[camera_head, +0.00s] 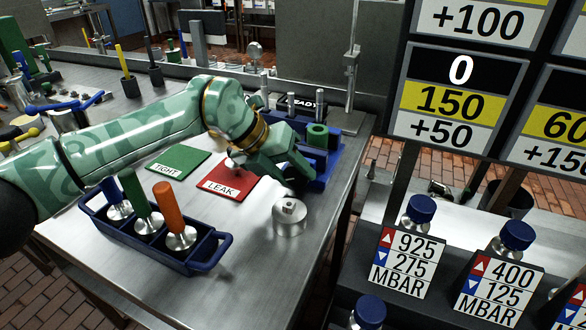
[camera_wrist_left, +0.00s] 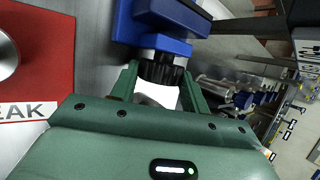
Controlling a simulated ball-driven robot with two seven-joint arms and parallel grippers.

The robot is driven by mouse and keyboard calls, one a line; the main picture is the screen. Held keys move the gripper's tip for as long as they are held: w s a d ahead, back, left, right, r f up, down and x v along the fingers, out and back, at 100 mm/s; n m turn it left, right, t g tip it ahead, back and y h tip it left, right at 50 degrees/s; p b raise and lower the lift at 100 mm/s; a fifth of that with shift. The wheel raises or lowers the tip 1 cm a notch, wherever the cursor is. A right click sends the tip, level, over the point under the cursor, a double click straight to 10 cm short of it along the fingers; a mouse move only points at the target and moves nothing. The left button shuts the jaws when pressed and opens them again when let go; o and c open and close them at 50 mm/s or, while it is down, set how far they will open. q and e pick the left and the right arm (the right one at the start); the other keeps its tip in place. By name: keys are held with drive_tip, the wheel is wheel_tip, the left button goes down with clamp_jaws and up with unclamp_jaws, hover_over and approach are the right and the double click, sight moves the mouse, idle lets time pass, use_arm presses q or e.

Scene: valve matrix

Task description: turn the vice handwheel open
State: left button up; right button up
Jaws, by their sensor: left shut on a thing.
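The blue vice (camera_head: 322,168) stands at the right end of the bench, and a green ring-shaped part (camera_head: 317,136) sits at its top. In the left wrist view the blue vice body (camera_wrist_left: 165,43) is close ahead. Its dark ribbed handwheel (camera_wrist_left: 160,70) lies between the fingers of my left gripper (camera_wrist_left: 160,84), which is shut on it. In the head view my left gripper (camera_head: 296,166) reaches the vice's near side and hides the handwheel. My right gripper is in neither view.
A blue tray (camera_head: 213,262) holds several coloured-handled tools in front of my left arm. Green TIGHT (camera_head: 178,162) and red LEAK (camera_head: 229,182) mats lie on the bench. A silver cylinder (camera_head: 289,220) stands near the bench's right edge. Pressure signs hang at right.

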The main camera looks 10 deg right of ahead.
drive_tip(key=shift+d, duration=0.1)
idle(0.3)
use_arm(q)
drive_tip(key=o, duration=1)
drive_tip(key=shift+a, duration=0.1)
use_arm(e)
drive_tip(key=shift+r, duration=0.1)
use_arm(q)
drive_tip(key=w+p+v, duration=0.1)
drive_tip(key=p+v, duration=0.4)
drive_tip(key=v, duration=1.1)
drive_tip(key=shift+s+a, duration=0.2)
drive_tip(key=shift+a, duration=0.15)
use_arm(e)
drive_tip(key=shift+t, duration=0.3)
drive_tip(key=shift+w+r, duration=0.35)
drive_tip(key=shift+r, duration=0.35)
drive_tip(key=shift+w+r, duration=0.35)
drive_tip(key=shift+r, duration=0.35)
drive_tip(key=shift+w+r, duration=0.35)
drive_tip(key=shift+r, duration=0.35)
use_arm(q)
drive_tip(key=shift+f, duration=0.1)
